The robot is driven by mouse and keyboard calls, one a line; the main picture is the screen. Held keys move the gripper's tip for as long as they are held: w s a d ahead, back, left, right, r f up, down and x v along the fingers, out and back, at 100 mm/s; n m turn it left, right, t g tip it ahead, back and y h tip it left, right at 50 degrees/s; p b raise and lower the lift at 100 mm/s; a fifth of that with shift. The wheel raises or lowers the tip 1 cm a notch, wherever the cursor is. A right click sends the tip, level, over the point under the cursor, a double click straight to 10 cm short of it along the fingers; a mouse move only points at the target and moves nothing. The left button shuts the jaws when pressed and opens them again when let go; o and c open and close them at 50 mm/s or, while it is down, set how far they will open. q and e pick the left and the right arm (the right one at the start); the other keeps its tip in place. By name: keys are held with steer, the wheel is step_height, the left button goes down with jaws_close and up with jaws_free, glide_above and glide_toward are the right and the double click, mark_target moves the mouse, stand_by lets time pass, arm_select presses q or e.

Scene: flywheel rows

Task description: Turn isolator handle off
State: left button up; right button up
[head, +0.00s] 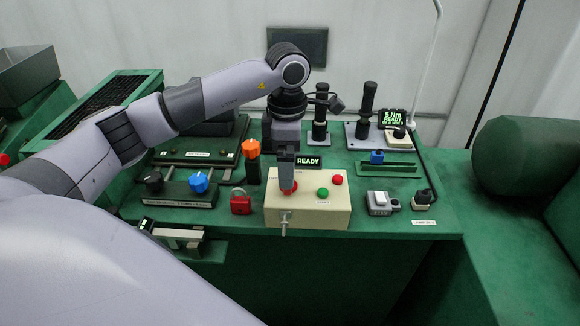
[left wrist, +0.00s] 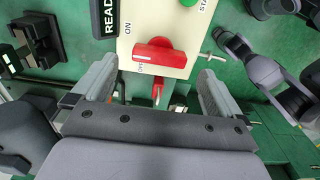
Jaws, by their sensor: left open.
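The red isolator handle (left wrist: 158,55) is on the cream control box (head: 330,212), with "ON" printed beside it. In the left wrist view it lies crosswise, roughly from finger to finger. I cannot tell which position it is set to. My left gripper is open and empty over the box's left part. Its two fingers also show in the left wrist view (left wrist: 157,76), one toward each end of the handle, with no visible contact. My right gripper is not in view.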

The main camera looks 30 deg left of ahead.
arm_select(q)
steer(key=shift+f, duration=1.75)
steer(key=c, duration=1)
